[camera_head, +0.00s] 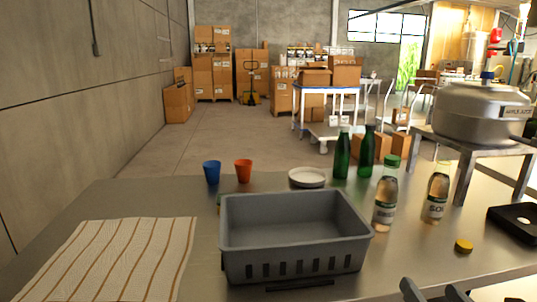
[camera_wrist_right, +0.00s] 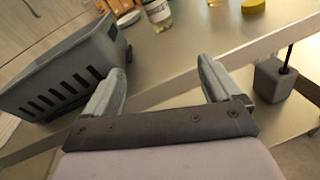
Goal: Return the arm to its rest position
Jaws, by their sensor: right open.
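My right gripper (camera_head: 436,290) shows at the bottom right edge of the head view, low by the table's front edge. In the right wrist view its two fingers (camera_wrist_right: 160,88) are spread apart with nothing between them. The fingers are over the front edge of the metal table (camera_wrist_right: 190,60), to the right of the grey crate (camera_wrist_right: 75,70). My left gripper is in neither view.
The empty grey crate (camera_head: 290,268) stands mid-table. Bottles (camera_head: 385,200) (camera_head: 436,197), a yellow cap (camera_head: 464,246), cups (camera_head: 243,171), plates (camera_head: 307,177) and a striped cloth (camera_head: 105,260) are around it. A metal stand (camera_head: 470,148) carries a large pot (camera_head: 482,112) at right.

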